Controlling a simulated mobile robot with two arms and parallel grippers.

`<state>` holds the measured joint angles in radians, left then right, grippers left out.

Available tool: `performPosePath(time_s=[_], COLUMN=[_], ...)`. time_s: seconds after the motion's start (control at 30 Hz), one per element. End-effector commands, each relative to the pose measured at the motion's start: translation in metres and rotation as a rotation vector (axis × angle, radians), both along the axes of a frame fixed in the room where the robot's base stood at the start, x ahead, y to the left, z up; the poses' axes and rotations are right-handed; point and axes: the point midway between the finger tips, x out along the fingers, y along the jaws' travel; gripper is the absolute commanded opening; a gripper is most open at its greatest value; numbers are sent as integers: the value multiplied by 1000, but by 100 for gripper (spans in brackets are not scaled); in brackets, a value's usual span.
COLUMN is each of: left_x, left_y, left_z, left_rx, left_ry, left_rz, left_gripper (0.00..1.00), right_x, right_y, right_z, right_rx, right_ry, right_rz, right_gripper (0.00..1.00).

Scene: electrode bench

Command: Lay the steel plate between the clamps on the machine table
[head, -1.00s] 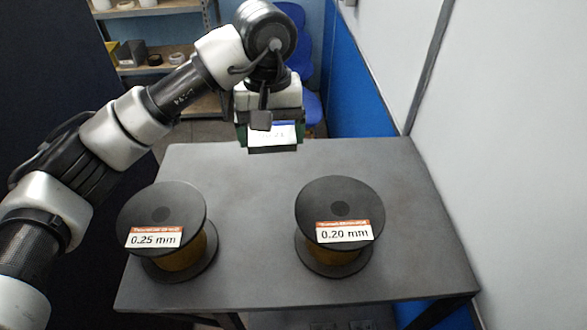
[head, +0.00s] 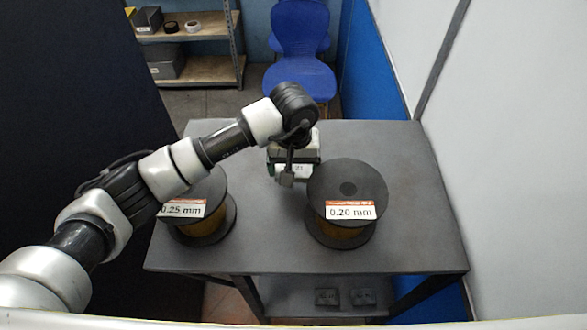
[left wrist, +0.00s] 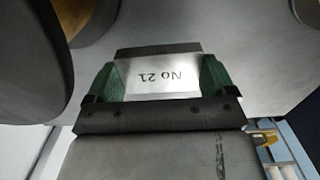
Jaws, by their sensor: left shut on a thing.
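The steel plate (left wrist: 160,78) is a flat silver piece marked "No 21", with a darker strip along its far edge. My left gripper (left wrist: 157,80) is shut on it, with a green finger pad on each side. In the head view my left gripper (head: 290,172) holds the plate over the grey table, just left of the spool marked 0.20 mm. Much of the plate is hidden there behind the gripper; its label shows as a small white patch. No clamps or machine table show in these frames. My right gripper is not in view.
The 0.20 mm spool (head: 347,180) stands close to the gripper, and the 0.25 mm spool (head: 200,222) stands left, partly behind my arm. The grey table (head: 415,225) is clear at right. Two small dark blocks lie below. A blue chair (head: 300,75) and shelves (head: 200,70) stand behind.

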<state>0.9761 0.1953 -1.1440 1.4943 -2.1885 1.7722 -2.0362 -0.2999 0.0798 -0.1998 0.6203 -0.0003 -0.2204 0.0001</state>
Motion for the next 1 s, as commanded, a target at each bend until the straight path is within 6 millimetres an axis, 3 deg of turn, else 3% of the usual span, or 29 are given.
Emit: performPosePath(time_s=[0.23,0.67,0.7,0.77,1.0], left_x=[0,0,0,0,0], left_y=[-1,0,0,0,0], left_z=[-28,-34,-34,-33,-32], left_rx=[-1,-1,1,1,1], left_ry=[1,-2,0,1,1], left_rz=[-1,-1,-1,0,0], left_gripper=[42,42,91,100,100], right_x=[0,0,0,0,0], right_y=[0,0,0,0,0], right_z=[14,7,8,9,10], right_rx=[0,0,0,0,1], right_ry=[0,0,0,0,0], right_rz=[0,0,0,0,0], right_gripper=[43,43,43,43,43])
